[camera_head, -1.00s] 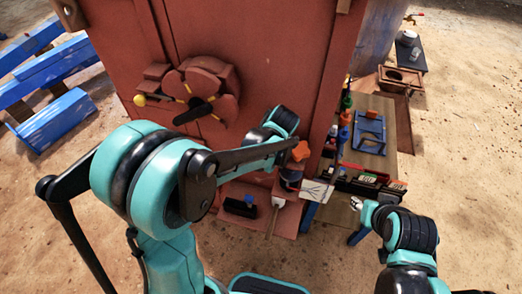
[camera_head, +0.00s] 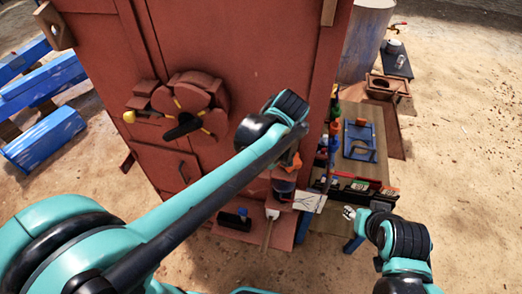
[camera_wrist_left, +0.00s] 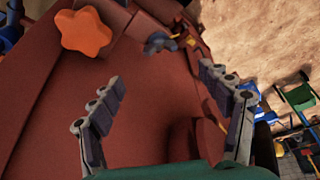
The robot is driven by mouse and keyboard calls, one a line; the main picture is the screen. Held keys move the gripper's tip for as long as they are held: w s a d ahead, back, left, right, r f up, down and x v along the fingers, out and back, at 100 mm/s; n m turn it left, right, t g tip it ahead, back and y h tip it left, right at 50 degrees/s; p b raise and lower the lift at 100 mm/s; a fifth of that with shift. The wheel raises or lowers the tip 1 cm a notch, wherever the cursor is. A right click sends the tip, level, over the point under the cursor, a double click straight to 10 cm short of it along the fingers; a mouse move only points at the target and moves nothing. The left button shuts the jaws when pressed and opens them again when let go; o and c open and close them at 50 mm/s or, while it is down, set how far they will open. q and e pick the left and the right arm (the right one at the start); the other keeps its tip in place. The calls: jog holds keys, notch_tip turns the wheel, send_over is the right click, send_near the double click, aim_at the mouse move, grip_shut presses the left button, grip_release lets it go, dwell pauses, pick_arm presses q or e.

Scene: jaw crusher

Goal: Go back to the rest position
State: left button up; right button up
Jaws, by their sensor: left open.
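My left arm (camera_head: 200,200) reaches in from the lower left across the front of the red-brown machine (camera_head: 270,60). Its wrist (camera_head: 290,105) is in front of the machine's right part, and its fingers cannot be made out there. In the left wrist view my left gripper (camera_wrist_left: 160,82) is open, with nothing between its fingers. An orange star-shaped knob (camera_wrist_left: 85,32) is beyond the left finger, apart from it. The knob also shows below the wrist in the head view (camera_head: 292,164). My right gripper (camera_head: 348,212) is small, beside the workbench's front edge; its jaws are unclear.
A handwheel (camera_head: 190,107) sits on the machine's front. A low shelf (camera_head: 232,232) holds a black object and a brush. A workbench (camera_head: 382,150) with a blue frame and several bottles stands at right. Blue beams (camera_head: 45,138) lie at left. Sandy ground is open at far right.

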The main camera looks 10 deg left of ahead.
dwell(0.4)
pick_arm(q)
jog(key=s+a+f+m+t+h+b, duration=0.1)
jog(key=s+a+f+m+t+b, duration=0.1)
jog(key=s+a+f+m+b, duration=0.1)
jog(key=s+a+f+m+t+h+b, duration=0.2)
jog(key=s+a+f+m+b, duration=0.2)
jog(key=s, duration=0.6)
notch_tip(320, 180, down, 4)
jog(key=m+b, duration=0.2)
jog(key=m, duration=0.1)
jog(key=shift+s, duration=0.3)
